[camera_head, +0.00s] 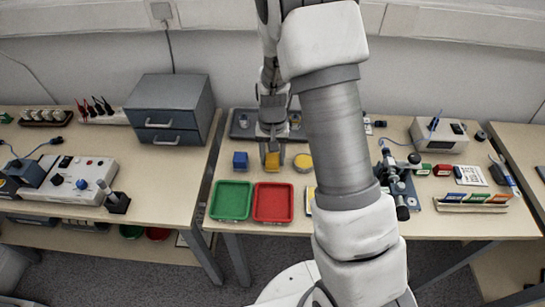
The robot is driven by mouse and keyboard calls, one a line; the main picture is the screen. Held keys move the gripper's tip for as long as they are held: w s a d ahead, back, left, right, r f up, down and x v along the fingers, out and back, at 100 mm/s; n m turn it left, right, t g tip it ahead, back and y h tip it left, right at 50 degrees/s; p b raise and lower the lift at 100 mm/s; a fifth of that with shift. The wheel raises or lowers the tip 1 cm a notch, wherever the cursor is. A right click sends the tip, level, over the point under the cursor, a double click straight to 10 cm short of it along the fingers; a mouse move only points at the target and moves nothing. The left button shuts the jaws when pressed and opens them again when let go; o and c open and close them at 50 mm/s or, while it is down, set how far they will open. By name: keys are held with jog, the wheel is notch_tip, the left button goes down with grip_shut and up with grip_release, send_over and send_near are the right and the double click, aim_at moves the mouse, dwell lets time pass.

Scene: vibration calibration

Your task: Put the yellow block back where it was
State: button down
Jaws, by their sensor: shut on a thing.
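The yellow block (272,162) is at the tips of my gripper (272,155), which points down over the right-hand table. The gripper is shut on the block. I cannot tell whether the block touches the table top or hangs just above it. A blue block (240,160) stands to its left, and a round yellow piece (303,162) lies to its right.
A green tray (231,219) and a red tray (273,221) lie in front of the block. A grey tray (242,133) is behind my gripper. My arm hides part of the table; a microscope-like device (398,180) stands right of it. A drawer cabinet (170,106) stands on the left table.

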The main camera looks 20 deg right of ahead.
aim_at(272, 155)
jog(key=shift+f, duration=0.15)
jog(key=shift+c, duration=1.5)
grip_release()
jog(key=s+r+n+t+p, duration=0.1)
jog(key=s+r, duration=0.3)
jog(key=r, duration=0.9)
jog(key=s+r+t+p, duration=0.15)
jog(key=s+r, duration=0.25)
jog(key=r, duration=0.8)
jog(key=s+r+n+t, duration=0.2)
jog(key=s+r, duration=0.4)
jog(key=s, duration=0.7)
jog(key=shift+r+n+t, duration=0.15)
jog(key=shift+n+t, duration=0.15)
jog(key=shift+t, duration=0.25)
jog(key=shift+a, duration=0.1)
